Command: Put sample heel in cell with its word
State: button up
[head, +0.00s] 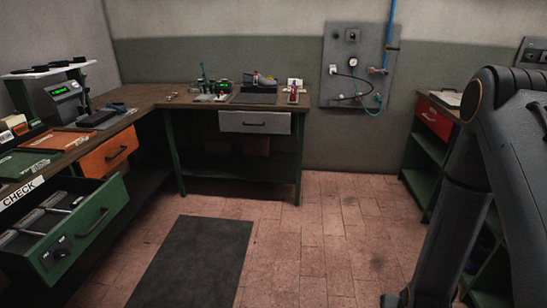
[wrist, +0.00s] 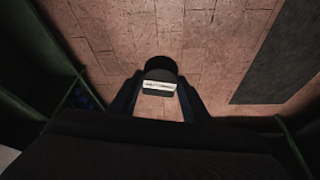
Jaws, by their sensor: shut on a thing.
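In the wrist view my gripper (wrist: 158,102) is shut on a black heel (wrist: 161,66). The heel has a white label with small dark print, too small to read. It is held clear above the tiled floor. In the head view my arm hangs at the right and the heel does not show. An open green drawer (head: 96,226) with a white strip reading CHECK is at the lower left. Light dividers (head: 62,200) split its inside into cells. Any words on the cells cannot be read. My gripper is well apart from this drawer.
A long bench holds green and orange trays (head: 80,141) and a device with a green display (head: 63,100). An orange drawer (head: 108,154) and a grey drawer (head: 255,122) are shut. Green shelving (head: 424,160) stands at right. The floor between, with a dark mat (head: 190,262), is free.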

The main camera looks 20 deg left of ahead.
aim_at(25, 248)
jog(key=u, duration=0.7)
jog(key=i, duration=0.9)
jog(key=u, duration=1.65)
jog(key=i, duration=0.9)
jog(key=u, duration=0.5)
